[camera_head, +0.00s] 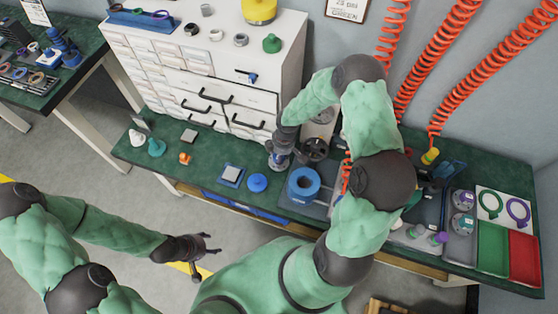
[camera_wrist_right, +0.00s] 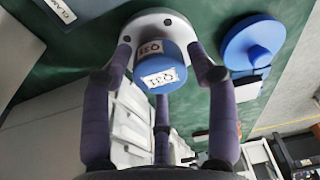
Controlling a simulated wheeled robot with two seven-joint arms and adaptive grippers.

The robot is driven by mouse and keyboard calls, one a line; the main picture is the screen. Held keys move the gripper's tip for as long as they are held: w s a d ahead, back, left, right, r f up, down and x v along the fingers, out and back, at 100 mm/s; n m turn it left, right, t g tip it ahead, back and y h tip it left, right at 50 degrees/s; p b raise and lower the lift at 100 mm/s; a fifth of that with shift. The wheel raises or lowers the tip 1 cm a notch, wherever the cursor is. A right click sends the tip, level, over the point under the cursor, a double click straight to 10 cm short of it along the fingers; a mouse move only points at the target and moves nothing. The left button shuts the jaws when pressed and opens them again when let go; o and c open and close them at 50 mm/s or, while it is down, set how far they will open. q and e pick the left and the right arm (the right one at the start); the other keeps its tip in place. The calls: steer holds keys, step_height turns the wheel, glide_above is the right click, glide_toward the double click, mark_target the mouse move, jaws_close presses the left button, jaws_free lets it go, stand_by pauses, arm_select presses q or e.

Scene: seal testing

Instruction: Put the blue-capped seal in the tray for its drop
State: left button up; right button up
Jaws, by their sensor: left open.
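The blue-capped seal (camera_wrist_right: 158,62), a short blue cylinder labelled Q31 on a pale round flange, stands between my right gripper's purple fingers (camera_wrist_right: 160,75) in the right wrist view. The fingertips are beside the flange and cap; whether they grip it is unclear. In the head view the right gripper (camera_head: 280,158) is low over the bench, left of the blue ring fixture (camera_head: 303,183), and mostly hides the seal. A green tray (camera_head: 493,247) and a red tray (camera_head: 525,260) lie at the bench's right end. My left gripper (camera_head: 207,246) is open and empty, off the bench's front.
A blue knobbed disc (camera_head: 257,183) and a blue square pad (camera_head: 231,175) lie left of the fixture. A grey tray (camera_head: 459,246) with capped parts sits beside the green tray. White drawers (camera_head: 200,90) stand behind; orange coiled hoses (camera_head: 440,65) hang at right.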

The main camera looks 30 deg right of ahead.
jaws_close()
steer(key=shift+r, duration=0.1)
steer(key=shift+r, duration=0.25)
steer(key=r, duration=0.1)
steer(key=r+p, duration=0.2)
steer(key=r, duration=0.1)
steer(key=shift+s+a, duration=0.15)
steer(key=shift+a, duration=0.15)
steer(key=s+a+r+p, duration=0.2)
steer(key=s+a+r, duration=0.6)
steer(key=a, duration=0.2)
steer(key=shift+a+r+p, duration=0.25)
steer(key=shift+p, duration=0.1)
